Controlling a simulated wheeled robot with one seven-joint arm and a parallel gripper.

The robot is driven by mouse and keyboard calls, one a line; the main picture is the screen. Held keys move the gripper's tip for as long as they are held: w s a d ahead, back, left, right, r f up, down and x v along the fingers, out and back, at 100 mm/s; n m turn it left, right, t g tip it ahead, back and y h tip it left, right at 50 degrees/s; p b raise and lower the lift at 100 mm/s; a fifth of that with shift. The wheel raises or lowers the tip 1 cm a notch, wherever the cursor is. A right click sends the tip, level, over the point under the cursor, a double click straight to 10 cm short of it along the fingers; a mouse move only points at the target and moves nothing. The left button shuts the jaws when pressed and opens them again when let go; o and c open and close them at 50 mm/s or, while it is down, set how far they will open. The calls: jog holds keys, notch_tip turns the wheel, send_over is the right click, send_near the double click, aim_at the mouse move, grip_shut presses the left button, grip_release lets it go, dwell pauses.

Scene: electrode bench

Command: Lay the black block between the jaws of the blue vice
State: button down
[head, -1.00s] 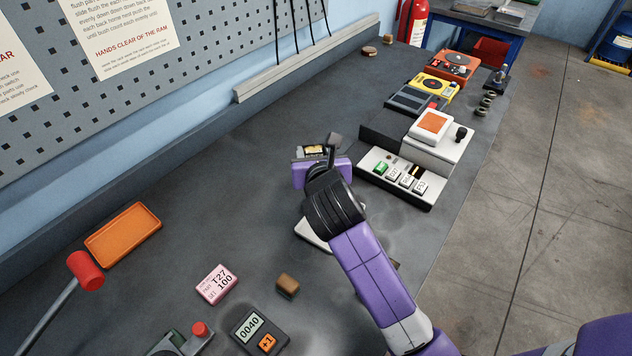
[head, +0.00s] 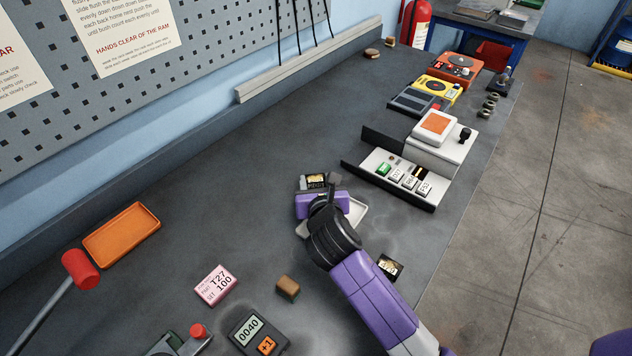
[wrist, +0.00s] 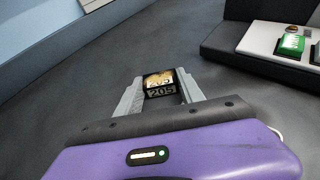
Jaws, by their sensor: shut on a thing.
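My gripper (head: 316,186) is shut on a black block (head: 314,181) with a gold patch and a pale label. In the wrist view the black block (wrist: 160,84) sits between the two grey fingers (wrist: 160,92), and its label reads 205. It is held over the bench, left of a white-and-black device; its height above the bench is hard to tell. Another black block with a gold mark (head: 390,266) lies on the bench to the right of my arm. I cannot make out a blue vice in either view.
The white-and-black device (head: 448,157) holds a green block (head: 383,169) and several labelled blocks between dark walls. A white tray (head: 357,211) lies partly behind my gripper. An orange tray (head: 122,236), a pink block (head: 216,285) and a brown block (head: 288,287) lie nearer.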

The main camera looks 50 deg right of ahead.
jog(key=shift+f, duration=0.15)
jog(key=c, duration=0.7)
grip_release()
jog(key=shift+f, duration=0.15)
jog(key=shift+s, duration=0.1)
jog(key=shift+f, duration=0.1)
